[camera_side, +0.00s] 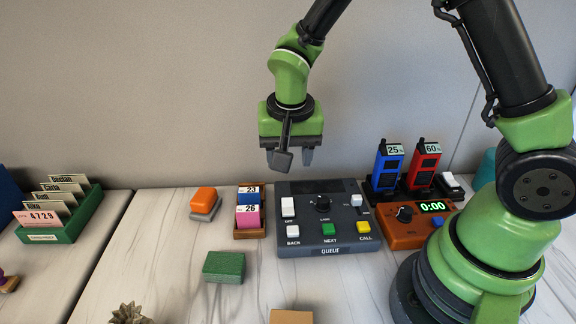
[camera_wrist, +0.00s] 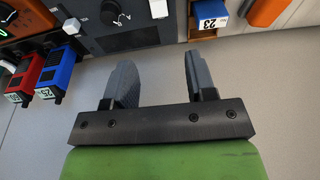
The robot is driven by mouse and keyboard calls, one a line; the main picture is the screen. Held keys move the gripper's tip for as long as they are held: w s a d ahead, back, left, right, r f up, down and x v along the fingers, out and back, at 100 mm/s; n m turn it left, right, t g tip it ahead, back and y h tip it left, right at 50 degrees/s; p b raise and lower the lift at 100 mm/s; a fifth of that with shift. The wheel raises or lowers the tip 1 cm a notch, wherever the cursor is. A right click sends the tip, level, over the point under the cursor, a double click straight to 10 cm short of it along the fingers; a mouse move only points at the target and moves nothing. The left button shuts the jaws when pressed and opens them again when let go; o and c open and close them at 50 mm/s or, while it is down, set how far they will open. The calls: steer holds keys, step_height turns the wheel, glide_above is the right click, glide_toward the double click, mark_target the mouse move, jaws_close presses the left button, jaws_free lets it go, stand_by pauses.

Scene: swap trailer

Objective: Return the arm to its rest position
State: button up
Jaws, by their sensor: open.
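My gripper (camera_side: 291,157) hangs from my green and black arm, above and behind the dark queue panel. Its jaws point down and stand clear of the panel. In the wrist view my gripper (camera_wrist: 157,82) shows two grey fingers spread apart with nothing between them. The queue panel (camera_side: 290,241) has a black knob, white switches and green and yellow buttons. It also shows at the top of the wrist view (camera_wrist: 125,38).
Blue (camera_side: 386,167) and red (camera_side: 423,165) handsets stand in a dark dock at the right, behind an orange timer (camera_side: 397,238) reading 0:00. A wooden card holder (camera_side: 249,234), an orange-topped block (camera_side: 204,201), a green block (camera_side: 224,267) and a green file box (camera_side: 70,229) lie to the left.

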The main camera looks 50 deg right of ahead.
steer(key=s+a+r+n+t+y, duration=0.1)
steer(key=s+r+n+t+y, duration=0.2)
steer(key=s+r, duration=1.3)
steer(key=s+n+t, duration=0.1)
steer(key=n+t, duration=0.1)
steer(key=shift+r+t+y, duration=0.3)
stand_by(1.3)
